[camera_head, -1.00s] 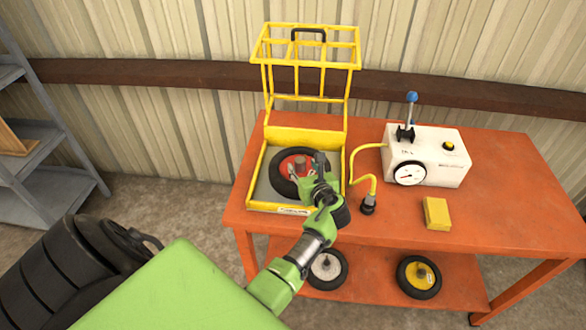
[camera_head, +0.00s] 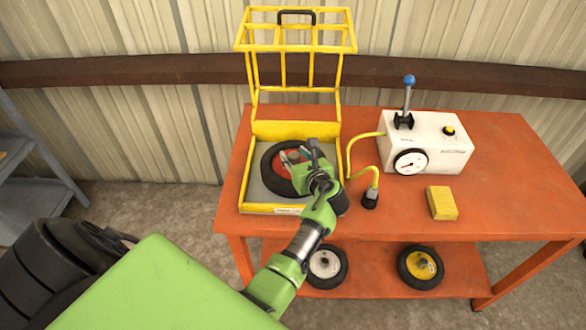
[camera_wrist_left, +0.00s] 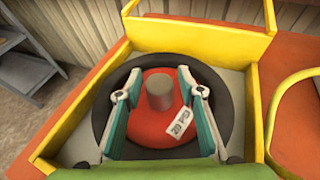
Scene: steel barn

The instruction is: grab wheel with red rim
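The wheel with the red rim (camera_head: 283,163) lies flat inside the yellow cage box (camera_head: 248,172), whose barred lid (camera_head: 297,29) stands open. In the left wrist view the wheel has a black tyre (camera_wrist_left: 217,88), a red rim (camera_wrist_left: 150,137), a grey hub post (camera_wrist_left: 160,95) and a white tag (camera_wrist_left: 181,124). My left gripper (camera_head: 297,158) is over the wheel. In the left wrist view its fingers (camera_wrist_left: 158,83) are apart on either side of the hub post, with visible gaps. My right gripper is not in view.
A white pump box (camera_head: 440,150) with gauge and blue-knobbed lever stands right on the orange table (camera_head: 510,190). A yellow hose (camera_head: 357,150) curves beside the cage box. A yellow block (camera_head: 441,203) lies in front. White-rimmed (camera_head: 326,264) and yellow-rimmed (camera_head: 420,266) wheels rest on the lower shelf.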

